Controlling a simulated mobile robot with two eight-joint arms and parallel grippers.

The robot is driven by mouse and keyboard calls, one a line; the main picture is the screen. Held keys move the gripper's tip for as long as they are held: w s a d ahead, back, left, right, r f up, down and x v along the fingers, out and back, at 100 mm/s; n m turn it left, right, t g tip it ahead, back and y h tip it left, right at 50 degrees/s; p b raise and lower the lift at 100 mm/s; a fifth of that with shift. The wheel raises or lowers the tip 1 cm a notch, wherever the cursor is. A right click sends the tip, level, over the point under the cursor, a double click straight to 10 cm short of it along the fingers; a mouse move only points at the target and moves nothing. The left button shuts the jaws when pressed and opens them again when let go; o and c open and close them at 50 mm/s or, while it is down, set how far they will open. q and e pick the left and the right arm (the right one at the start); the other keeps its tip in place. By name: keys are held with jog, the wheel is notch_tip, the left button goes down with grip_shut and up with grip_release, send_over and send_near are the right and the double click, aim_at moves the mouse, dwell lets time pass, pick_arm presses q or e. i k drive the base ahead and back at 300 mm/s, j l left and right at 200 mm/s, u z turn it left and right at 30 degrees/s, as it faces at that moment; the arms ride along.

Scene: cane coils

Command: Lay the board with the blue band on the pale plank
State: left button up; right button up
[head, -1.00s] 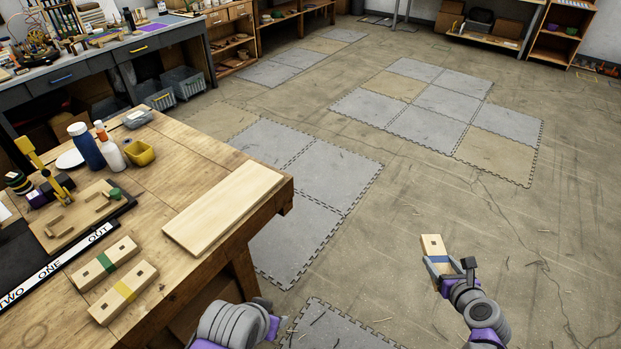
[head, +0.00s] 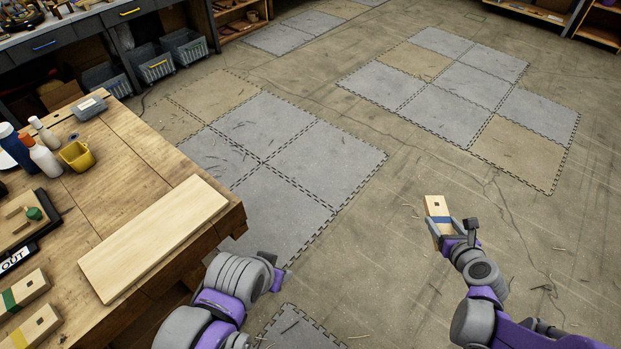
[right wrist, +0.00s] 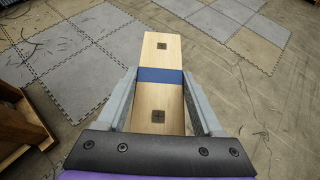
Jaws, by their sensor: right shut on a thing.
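The board with the blue band (head: 436,207) is a pale wooden block with dark square marks. My right gripper (head: 444,226) is shut on it and holds it above the floor, well to the right of the table. In the right wrist view the board (right wrist: 161,48) lies between the two fingers, its blue band (right wrist: 160,75) near the fingertips. The pale plank (head: 155,238) lies bare on the table near its right edge. My left gripper (head: 280,278) shows at the bottom centre, off the table's edge; its fingers are not clear.
The wooden table (head: 130,150) holds a green-banded board (head: 22,292), a yellow-banded board (head: 36,326), a yellow cup (head: 77,157), bottles (head: 42,157) and a grey box (head: 89,108). Grey floor mats (head: 270,160) lie beyond. Open floor separates the table from the held board.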

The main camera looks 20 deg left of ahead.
aim_at(154, 231)
jog(key=i+u, duration=0.2)
jog(key=u, duration=0.2)
jog(key=i+l+u, duration=0.15)
jog(key=u, duration=0.3)
jog(key=i+l+u, duration=0.15)
jog(key=u, duration=0.25)
jog(key=i+l+u, duration=0.15)
jog(key=u, duration=0.2)
jog(key=i+l+u, duration=0.15)
jog(key=u, duration=0.15)
jog(key=i+l+u, duration=0.2)
jog(key=u, duration=0.15)
